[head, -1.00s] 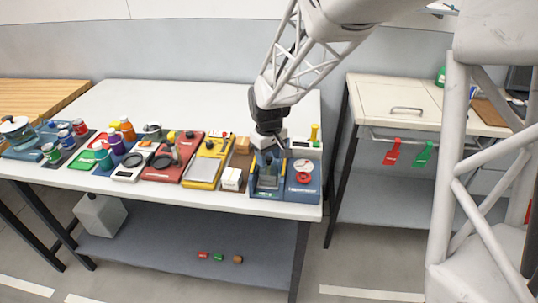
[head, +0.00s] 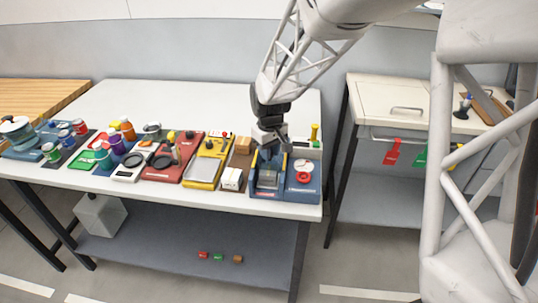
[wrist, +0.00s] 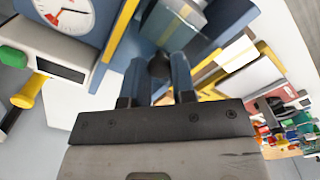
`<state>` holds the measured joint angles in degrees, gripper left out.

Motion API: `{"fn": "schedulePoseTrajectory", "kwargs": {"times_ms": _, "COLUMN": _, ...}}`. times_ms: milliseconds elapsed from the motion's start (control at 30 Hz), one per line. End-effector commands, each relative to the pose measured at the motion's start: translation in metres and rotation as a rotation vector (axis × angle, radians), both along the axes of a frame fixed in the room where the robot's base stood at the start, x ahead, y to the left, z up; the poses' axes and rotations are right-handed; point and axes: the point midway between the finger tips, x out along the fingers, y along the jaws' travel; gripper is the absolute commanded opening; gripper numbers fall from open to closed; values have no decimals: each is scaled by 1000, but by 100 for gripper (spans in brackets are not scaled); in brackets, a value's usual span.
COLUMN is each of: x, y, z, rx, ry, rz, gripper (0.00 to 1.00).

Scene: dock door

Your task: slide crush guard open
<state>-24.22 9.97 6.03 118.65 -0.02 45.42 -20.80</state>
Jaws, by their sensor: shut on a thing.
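A blue station (head: 286,193) stands at the right end of the white table, with a red round part on its right side. Its crush guard appears to be the clear panel on the left side, seen in the wrist view (wrist: 182,20). My gripper (head: 268,152) is over this left side, pointing down. In the wrist view my gripper (wrist: 158,78) is shut on a dark round knob (wrist: 158,66) next to the clear panel. The fingers hide part of the knob. How far the guard is open cannot be told.
A dial (wrist: 66,15) shows beside the guard in the wrist view. A white box (head: 232,179) and a yellow tray station (head: 206,165) stand left of the blue station. A cream cabinet (head: 400,100) stands to the right. The table's back is clear.

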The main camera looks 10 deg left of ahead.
Motion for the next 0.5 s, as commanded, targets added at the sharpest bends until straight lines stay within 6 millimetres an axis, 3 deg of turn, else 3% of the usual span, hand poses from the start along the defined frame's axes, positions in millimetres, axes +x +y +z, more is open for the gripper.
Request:
{"fn": "schedulePoseTrajectory", "kwargs": {"times_ms": 300, "x": 69, "y": 0, "z": 0, "rx": 1, "ry": -1, "rz": -2, "gripper": 0}}
{"fn": "schedulePoseTrajectory", "kwargs": {"times_ms": 500, "x": 86, "y": 0, "z": 1, "rx": 1, "ry": -3, "rz": -1, "gripper": 0}}
